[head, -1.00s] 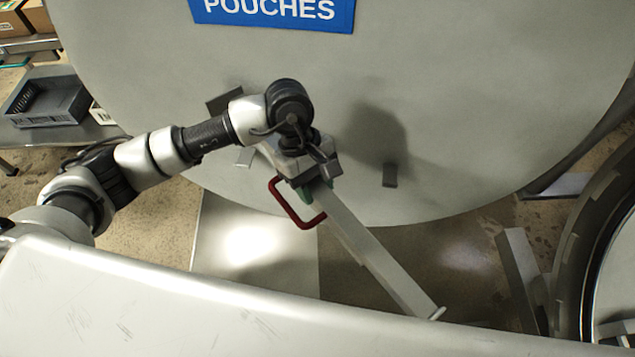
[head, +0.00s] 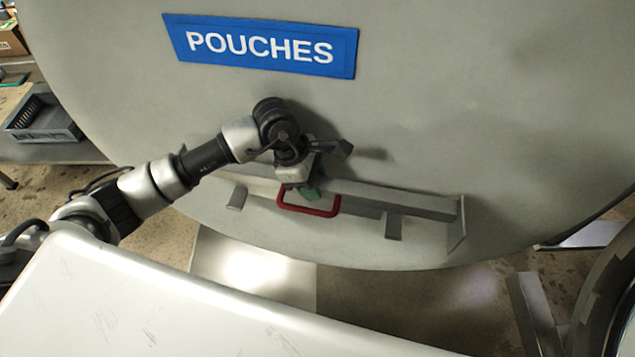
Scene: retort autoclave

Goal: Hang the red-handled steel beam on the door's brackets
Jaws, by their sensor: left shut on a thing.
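The steel beam (head: 405,200) runs nearly level across the lower face of the big round door (head: 420,110), its right end slightly lower. Its red handle (head: 308,211) faces me below the beam. My left gripper (head: 305,188) is shut on the beam near the handle; green shows at its fingers. Two small grey brackets stick out of the door, one at the left (head: 238,197) and one at the right (head: 392,226), just below the beam's line. I cannot tell whether the beam touches them. An upright end plate closes the beam's right end. My right gripper is out of view.
A blue POUCHES sign (head: 260,46) is on the door above my arm. A grey bin (head: 45,122) stands on a table at the left. A dark round rim (head: 605,300) curves in at the lower right. Floor shows below the door.

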